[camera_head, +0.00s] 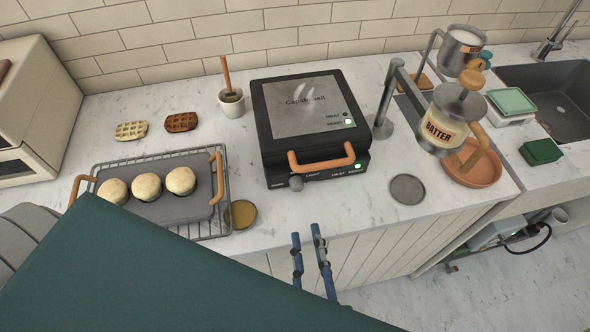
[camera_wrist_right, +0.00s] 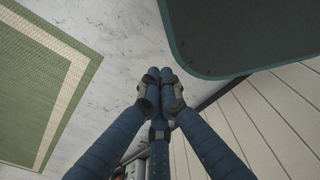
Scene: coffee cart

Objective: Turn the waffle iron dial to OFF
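The waffle iron (camera_head: 312,120) is black with a silver top plate and stands closed on the marble counter. Its grey dial (camera_head: 296,183) is at the left of the front face, under the left end of the orange handle (camera_head: 322,163). A green light (camera_head: 357,166) glows at the right of that face. The dial's setting is too small to read. My left gripper (camera_head: 306,236) has blue fingers spread apart and empty, in front of the iron and below the dial in the picture, not touching it. My right gripper (camera_wrist_right: 159,74) has its fingertips together with nothing visible between them.
A rack (camera_head: 226,190) with a griddle and round buns stands left of the iron, with a yellow lid (camera_head: 242,214) beside it. A grey disc (camera_head: 407,189) and the batter dispenser (camera_head: 445,122) are at the right. A green mat (camera_wrist_right: 35,85) shows in the right wrist view.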

